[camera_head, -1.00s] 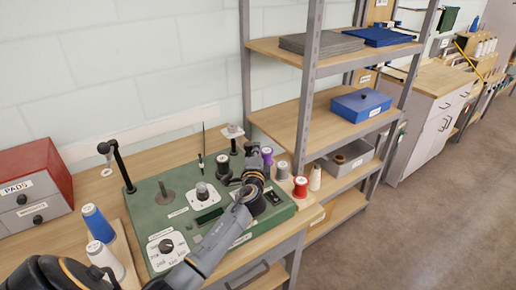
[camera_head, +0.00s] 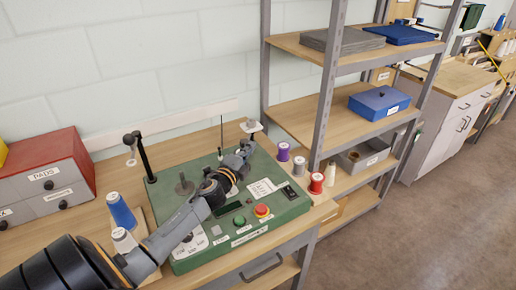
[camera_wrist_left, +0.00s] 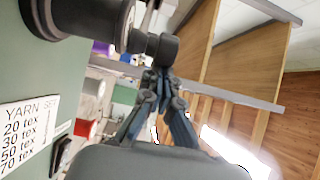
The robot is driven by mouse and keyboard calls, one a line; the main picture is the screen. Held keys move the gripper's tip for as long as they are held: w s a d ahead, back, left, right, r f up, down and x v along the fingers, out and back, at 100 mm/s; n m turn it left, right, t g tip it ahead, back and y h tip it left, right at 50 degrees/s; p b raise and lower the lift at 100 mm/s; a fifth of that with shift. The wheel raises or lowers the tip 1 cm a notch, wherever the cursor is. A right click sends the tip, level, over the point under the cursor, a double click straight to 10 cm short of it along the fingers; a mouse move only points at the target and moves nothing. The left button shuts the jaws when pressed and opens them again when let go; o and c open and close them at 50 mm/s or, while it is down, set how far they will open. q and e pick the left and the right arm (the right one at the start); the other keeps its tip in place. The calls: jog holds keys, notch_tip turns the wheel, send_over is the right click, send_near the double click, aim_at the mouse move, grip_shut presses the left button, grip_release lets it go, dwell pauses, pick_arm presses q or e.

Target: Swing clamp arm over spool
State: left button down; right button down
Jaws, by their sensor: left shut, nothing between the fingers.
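The green machine base (camera_head: 200,256) stands on the bench, with a bare grey spindle (camera_head: 184,186) on its left part. A black post (camera_head: 147,160) with a short top arm and a hanging ring stands at its left end. My left gripper (camera_head: 246,150) is over the rear right of the base, shut and empty. In the left wrist view the shut fingers (camera_wrist_left: 157,82) are close to the black knob (camera_wrist_left: 164,49) of a dark stepped post (camera_wrist_left: 100,20). Contact, and whether this is the clamp arm, I cannot tell. My right gripper is not visible.
Purple (camera_head: 283,152), grey (camera_head: 299,166), red (camera_head: 316,184) and white (camera_head: 331,174) spools stand right of the base. A blue cone (camera_head: 121,211) and a white cone (camera_head: 123,240) are at left. A metal shelf (camera_head: 331,80) rises behind right. A red button (camera_head: 262,211) sits in front.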

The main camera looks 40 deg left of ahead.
pick_arm(q)
jog(key=shift+s+a, duration=0.55)
jog(key=shift+a, duration=0.35)
jog(key=shift+a, duration=0.15)
